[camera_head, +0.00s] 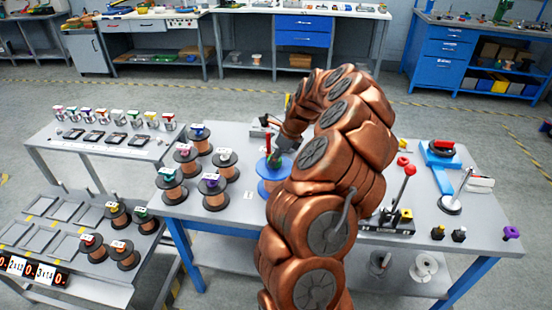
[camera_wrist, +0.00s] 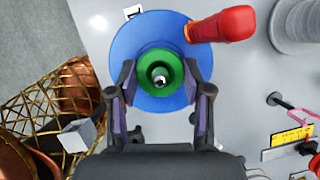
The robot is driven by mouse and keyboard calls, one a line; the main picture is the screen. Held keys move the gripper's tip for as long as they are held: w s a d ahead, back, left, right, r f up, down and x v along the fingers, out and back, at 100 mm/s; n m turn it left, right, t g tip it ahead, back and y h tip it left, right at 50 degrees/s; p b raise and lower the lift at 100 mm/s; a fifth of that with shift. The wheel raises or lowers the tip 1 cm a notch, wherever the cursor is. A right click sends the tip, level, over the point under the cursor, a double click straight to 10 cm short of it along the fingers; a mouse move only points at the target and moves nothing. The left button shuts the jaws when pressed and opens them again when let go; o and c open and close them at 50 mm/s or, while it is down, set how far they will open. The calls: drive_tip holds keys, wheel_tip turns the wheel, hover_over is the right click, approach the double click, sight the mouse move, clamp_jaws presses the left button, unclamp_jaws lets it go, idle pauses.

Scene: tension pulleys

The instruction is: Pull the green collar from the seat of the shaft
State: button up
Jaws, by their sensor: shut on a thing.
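The green collar (camera_wrist: 146,69) shows in the wrist view as a ring around the metal shaft (camera_wrist: 161,75), over a blue disc (camera_wrist: 125,45). My gripper (camera_wrist: 158,88) has one finger on each side of the collar and is shut on it. Whether the collar still touches its seat cannot be told from this view. In the head view the blue disc (camera_head: 268,186) lies on the grey table, and my arm hides much of the collar and gripper there.
A red handle (camera_wrist: 222,24) stands beside the disc, close to my right finger. Copper wire spools (camera_head: 213,190) stand left of the disc on the table. A blue clamp-like fixture (camera_head: 437,165) and a red-knobbed lever (camera_head: 409,171) stand to the right.

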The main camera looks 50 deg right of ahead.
drive_tip(key=shift+r, duration=1.45)
idle(1.2)
drive_tip(key=shift+r+p, duration=0.35)
drive_tip(key=shift+r, duration=1.2)
drive_tip(key=shift+r, duration=0.4)
drive_tip(key=shift+r+p, duration=0.35)
drive_tip(key=shift+r, duration=1.55)
